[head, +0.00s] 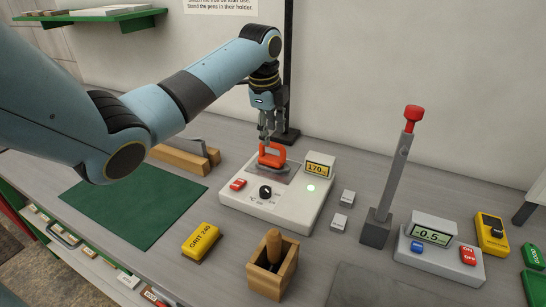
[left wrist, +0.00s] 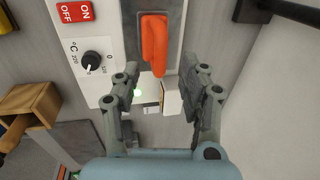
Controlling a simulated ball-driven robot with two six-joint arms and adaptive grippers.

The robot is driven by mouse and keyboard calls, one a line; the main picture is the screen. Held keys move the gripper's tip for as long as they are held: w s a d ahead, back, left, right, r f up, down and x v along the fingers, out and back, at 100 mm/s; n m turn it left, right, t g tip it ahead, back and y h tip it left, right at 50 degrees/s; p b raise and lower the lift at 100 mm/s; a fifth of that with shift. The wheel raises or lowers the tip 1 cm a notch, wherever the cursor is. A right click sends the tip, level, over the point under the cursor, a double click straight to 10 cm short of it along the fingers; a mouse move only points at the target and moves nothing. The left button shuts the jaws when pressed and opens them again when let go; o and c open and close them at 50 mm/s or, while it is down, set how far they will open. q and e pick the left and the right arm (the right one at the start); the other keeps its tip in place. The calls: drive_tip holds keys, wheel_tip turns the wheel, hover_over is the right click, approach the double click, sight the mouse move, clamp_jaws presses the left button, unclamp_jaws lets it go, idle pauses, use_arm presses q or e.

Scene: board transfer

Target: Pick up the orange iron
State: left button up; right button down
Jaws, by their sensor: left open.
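The orange iron (head: 272,155) rests on the grey plate of a white heating station (head: 245,205), with its orange handle on top. In the left wrist view the orange handle (left wrist: 154,42) lies at the top centre, beyond my open fingertips. My left gripper (head: 266,132) points down just above the iron and is open and empty. In the left wrist view its two fingers (left wrist: 160,82) stand apart. I cannot tell whether a finger touches the handle. The station's display (head: 318,170) reads 170. My right gripper is not in view.
A wooden holder (head: 285,275) and a yellow grit block (head: 201,241) stand in front of the station. A tall grey lever with a red knob (head: 413,113) and a scale (head: 440,262) are to the right. A black post (head: 288,60) rises behind. The green mat (head: 130,210) is bare.

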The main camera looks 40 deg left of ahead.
sight(273, 144)
use_arm(q)
drive_tip(key=f, duration=0.2)
drive_tip(key=w+f+p, duration=0.1)
drive_tip(key=f, duration=0.1)
drive_tip(key=shift+a+f, duration=0.15)
drive_tip(key=shift+f, duration=0.05)
drive_tip(key=shift+w+f, duration=0.1)
drive_tip(key=shift+f, duration=0.4)
clamp_jaws()
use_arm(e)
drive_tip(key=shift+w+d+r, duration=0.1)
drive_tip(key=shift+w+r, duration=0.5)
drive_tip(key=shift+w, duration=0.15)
use_arm(q)
drive_tip(key=shift+r, duration=0.1)
